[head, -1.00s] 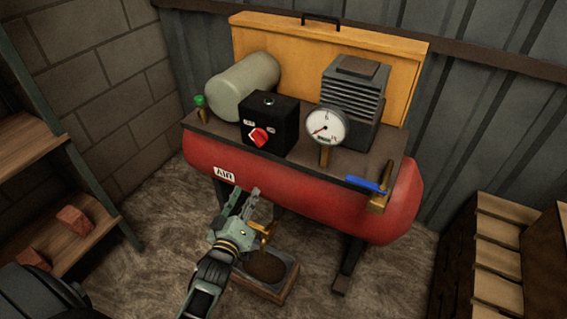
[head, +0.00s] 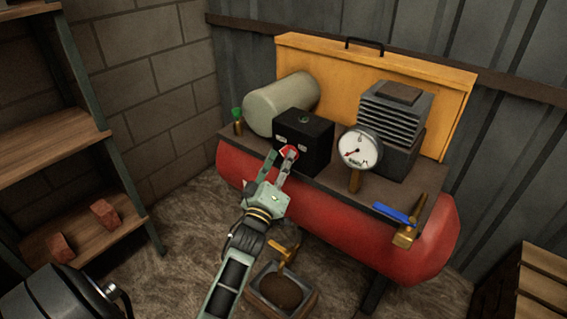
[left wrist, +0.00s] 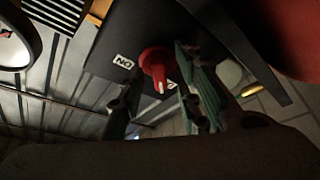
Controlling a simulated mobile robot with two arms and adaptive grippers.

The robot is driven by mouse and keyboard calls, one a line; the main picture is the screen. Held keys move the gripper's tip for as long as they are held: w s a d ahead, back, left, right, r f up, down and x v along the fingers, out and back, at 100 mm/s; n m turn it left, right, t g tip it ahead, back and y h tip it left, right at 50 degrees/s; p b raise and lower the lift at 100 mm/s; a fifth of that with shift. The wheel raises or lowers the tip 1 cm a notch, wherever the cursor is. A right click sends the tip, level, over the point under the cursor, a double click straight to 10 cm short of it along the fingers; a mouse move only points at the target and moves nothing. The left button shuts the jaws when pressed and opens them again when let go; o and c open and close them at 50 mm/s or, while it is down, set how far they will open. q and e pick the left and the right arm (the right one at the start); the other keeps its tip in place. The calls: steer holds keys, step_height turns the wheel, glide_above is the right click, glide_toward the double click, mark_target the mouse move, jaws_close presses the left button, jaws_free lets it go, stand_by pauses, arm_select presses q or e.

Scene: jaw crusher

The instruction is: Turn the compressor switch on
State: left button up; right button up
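The compressor switch is a red knob (head: 290,152) on the front of a black box (head: 316,140) on top of the red compressor tank (head: 330,215). In the head view my left gripper (head: 280,162) is at the box front, its two fingers apart around or just before the knob, which they partly hide. In the left wrist view the knob (left wrist: 155,65) shows between the spread fingers, with a gap visible on the left. Its white mark points down in the picture, away from the "ON" label (left wrist: 124,62) and near a second, partly hidden label. My right gripper is out of view.
A pressure gauge (head: 360,148) stands right of the box, and a blue-handled valve (head: 394,213) is at the tank's right end. A green-topped fitting (head: 238,120) is at the left. Wooden shelves (head: 75,225) with bricks stand at the left wall.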

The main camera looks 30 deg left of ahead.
arm_select(q)
steer(key=shift+c, duration=0.5)
jaws_close()
